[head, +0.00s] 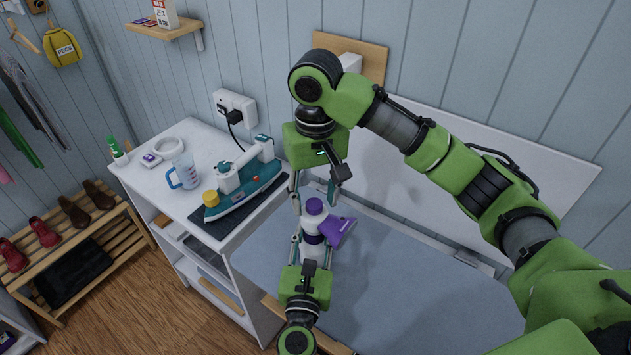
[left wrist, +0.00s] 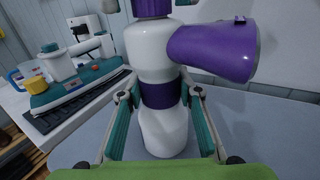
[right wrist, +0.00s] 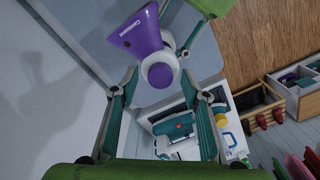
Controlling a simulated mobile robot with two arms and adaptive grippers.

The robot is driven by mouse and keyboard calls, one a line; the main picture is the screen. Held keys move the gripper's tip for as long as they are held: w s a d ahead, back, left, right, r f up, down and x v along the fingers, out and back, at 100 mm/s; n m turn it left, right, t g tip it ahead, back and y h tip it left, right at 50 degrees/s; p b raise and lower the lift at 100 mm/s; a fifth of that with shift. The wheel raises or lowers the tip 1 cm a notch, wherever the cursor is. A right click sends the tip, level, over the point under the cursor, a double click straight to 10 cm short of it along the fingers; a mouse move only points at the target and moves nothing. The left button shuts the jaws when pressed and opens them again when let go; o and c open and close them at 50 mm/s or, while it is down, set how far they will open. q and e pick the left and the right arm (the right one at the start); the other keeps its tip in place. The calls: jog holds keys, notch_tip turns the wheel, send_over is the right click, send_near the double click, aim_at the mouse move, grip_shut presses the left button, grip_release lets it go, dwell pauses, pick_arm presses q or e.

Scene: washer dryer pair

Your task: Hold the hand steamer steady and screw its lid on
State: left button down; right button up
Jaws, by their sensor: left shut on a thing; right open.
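The hand steamer (head: 313,222) is white with a purple band (left wrist: 161,95) and a purple nozzle head (head: 339,232) pointing right in the head view. It stands upright over the grey-blue board. A purple lid (head: 314,206) sits at the steamer's top; it also shows in the left wrist view (left wrist: 152,8) and the right wrist view (right wrist: 160,75). I cannot tell how tightly it sits. My left gripper (head: 311,245) is shut on the steamer's body at the band. My right gripper (head: 314,194) points down from above, open, its fingers either side of the lid with gaps.
A white shelf unit (head: 150,178) at left carries a teal iron (head: 245,182) on a dark mat, a measuring cup (head: 184,171), a white ring and a green-capped tube. The blue panelled wall is close behind. The board (head: 420,290) right of the steamer is clear.

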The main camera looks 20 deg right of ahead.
pick_arm(q)
jog(key=shift+a+f, duration=0.1)
pick_arm(e)
notch_tip(320, 180, up, 12)
jog(key=shift+f, duration=0.2)
jog(key=shift+d, duration=0.1)
pick_arm(q)
jog(key=c, duration=1.4)
grip_release()
jog(key=v, duration=1.2)
